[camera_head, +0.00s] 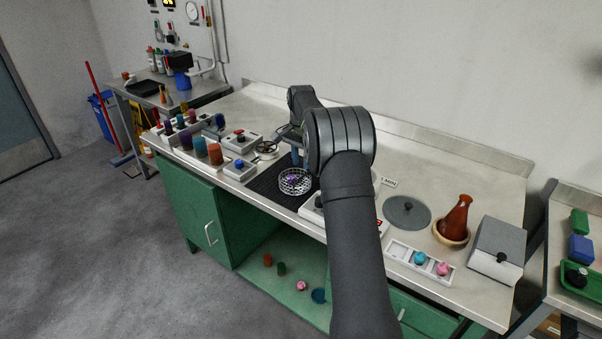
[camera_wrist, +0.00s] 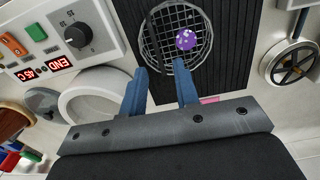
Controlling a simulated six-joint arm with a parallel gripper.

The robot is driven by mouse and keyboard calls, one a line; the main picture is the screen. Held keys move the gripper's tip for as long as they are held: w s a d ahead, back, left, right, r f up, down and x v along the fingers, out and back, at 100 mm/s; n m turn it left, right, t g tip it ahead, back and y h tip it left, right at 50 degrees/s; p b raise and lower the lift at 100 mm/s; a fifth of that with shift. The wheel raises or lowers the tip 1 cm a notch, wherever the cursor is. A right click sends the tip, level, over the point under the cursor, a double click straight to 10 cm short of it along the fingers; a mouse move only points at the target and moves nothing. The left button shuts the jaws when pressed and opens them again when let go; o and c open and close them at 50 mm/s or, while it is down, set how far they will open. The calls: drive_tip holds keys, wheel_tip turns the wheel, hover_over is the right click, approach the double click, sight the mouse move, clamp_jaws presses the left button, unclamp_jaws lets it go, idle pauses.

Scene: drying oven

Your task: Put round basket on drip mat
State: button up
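The round basket (camera_head: 296,183) is a wire mesh bowl with a purple spotted piece inside. It stands upright on the black ribbed drip mat (camera_head: 268,186). In the wrist view the basket (camera_wrist: 160,45) lies on the ribbed mat (camera_wrist: 232,50), near its left edge. My gripper (camera_wrist: 162,75) has two blue fingers, spread apart with nothing visible between them. The fingertips are at the basket's near rim; I cannot tell whether they touch it. In the head view my arm hides most of the gripper, which is just behind the basket.
A white control unit (camera_wrist: 65,35) with a dark knob and red display stands left of the mat in the wrist view. A handwheel (camera_wrist: 292,64) is to the right. In the head view, jars (camera_head: 208,150) stand left; a grey disc (camera_head: 407,212) and brown flask (camera_head: 457,218) stand right.

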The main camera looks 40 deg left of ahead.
drive_tip(key=shift+r, duration=2.3)
drive_tip(key=shift+f, duration=0.1)
wheel_tip(320, 180, down, 12)
drive_tip(key=shift+r, duration=1.9)
drive_tip(key=shift+f, duration=0.1)
